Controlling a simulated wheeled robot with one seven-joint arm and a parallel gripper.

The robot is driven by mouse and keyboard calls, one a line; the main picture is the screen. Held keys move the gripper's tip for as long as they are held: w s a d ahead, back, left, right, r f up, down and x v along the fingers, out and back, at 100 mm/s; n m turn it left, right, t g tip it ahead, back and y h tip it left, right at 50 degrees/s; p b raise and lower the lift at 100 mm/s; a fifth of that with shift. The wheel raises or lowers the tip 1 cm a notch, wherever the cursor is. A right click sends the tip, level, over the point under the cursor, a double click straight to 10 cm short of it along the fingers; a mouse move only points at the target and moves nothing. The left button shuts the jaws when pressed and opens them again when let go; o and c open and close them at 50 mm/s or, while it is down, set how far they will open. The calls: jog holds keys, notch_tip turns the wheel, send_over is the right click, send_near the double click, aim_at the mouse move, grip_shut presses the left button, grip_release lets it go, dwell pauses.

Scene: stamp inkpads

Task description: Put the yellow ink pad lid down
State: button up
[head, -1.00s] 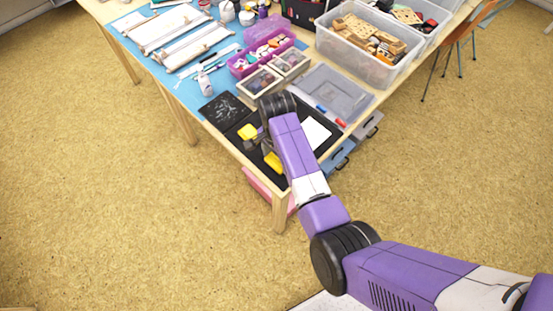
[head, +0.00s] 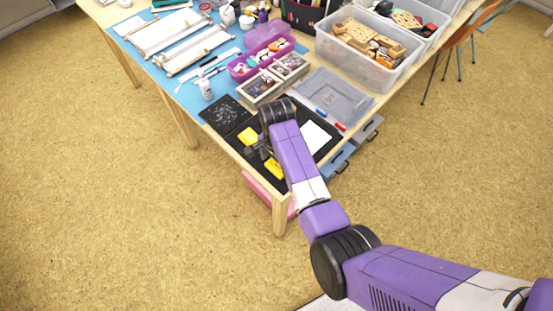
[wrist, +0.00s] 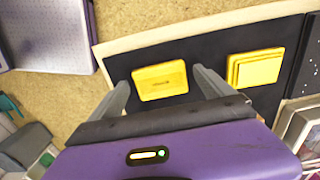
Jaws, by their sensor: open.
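Two yellow ink pad pieces lie apart on the black mat (head: 232,141). One piece, which looks like the lid (wrist: 160,82), has a raised rim and a small dark mark; in the head view (head: 273,169) it is nearer the table corner. The other, thicker piece (wrist: 255,68) looks like the pad; in the head view (head: 247,136) it is further left. My gripper (head: 263,151) is open. In the wrist view my gripper (wrist: 161,77) has one finger on each side of the lid, with gaps showing. Whether the fingers touch the mat is unclear.
A white sheet (head: 316,135) lies on the mat right of my arm. A dark patterned sheet (head: 224,114) lies to the left. Small boxes (head: 262,87) and a clear bin (head: 338,97) stand behind. The table edge is close to the lid.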

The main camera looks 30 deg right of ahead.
aim_at(277, 167)
notch_tip(277, 167, up, 12)
jog(key=b, duration=0.1)
dwell(0.4)
jog(key=shift+r, duration=0.1)
jog(key=s+d+f+n+t, duration=0.1)
jog(key=d+f, duration=0.1)
jog(key=s+d+f+n+t+h, duration=0.1)
jog(key=s+d+f, duration=0.1)
jog(key=d+f, duration=0.1)
jog(key=s+d+f+n+t+h, duration=0.1)
jog(key=s+d+f, duration=0.1)
jog(key=f, duration=0.1)
jog(key=shift+s+d+f, duration=0.15)
jog(key=shift+d, duration=0.2)
jog(key=s+d+n+t, duration=0.1)
jog(key=s+n+t, duration=0.55)
jog(key=s, duration=0.75)
jog(key=s+a+r+n+t+y, duration=0.1)
jog(key=s+a+r+n+t, duration=0.1)
jog(key=s+a+r, duration=0.2)
jog(key=s+a+r+n+t+y, duration=0.1)
jog(key=s+a+r+n+t, duration=0.2)
jog(key=s+r, duration=0.8)
notch_tip(277, 167, up, 7)
jog(key=shift+a+f, duration=0.15)
jog(key=shift+a, duration=0.5)
jog(key=shift+s, duration=0.1)
